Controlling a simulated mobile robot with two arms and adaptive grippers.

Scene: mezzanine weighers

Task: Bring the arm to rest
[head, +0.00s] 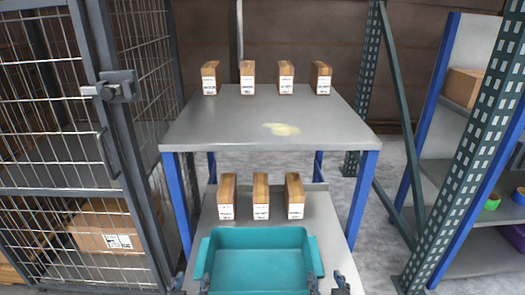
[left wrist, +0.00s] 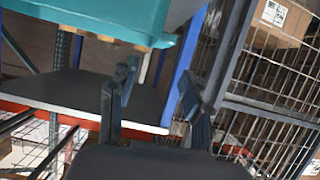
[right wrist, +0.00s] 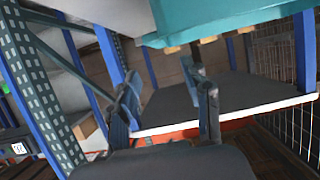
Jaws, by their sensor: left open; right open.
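My left gripper (head: 191,284) shows only its fingertips at the bottom edge of the head view, by the left front corner of a teal tray (head: 262,284). In the left wrist view its two fingers (left wrist: 157,88) stand apart with nothing between them. My right gripper (head: 328,285) shows its fingertips by the tray's right front corner. In the right wrist view its fingers (right wrist: 163,85) are also apart and empty. The tray looks empty. Its underside edge shows at the top of the left wrist view (left wrist: 110,20) and right wrist view (right wrist: 230,15). Most of both arms is out of view.
Three cartons (head: 261,197) stand behind the tray on the lower shelf (head: 325,217). Several similar cartons (head: 247,78) line the back of the grey upper shelf (head: 240,120). A wire cage (head: 60,130) is close on the left, a perforated green rack post (head: 465,150) on the right.

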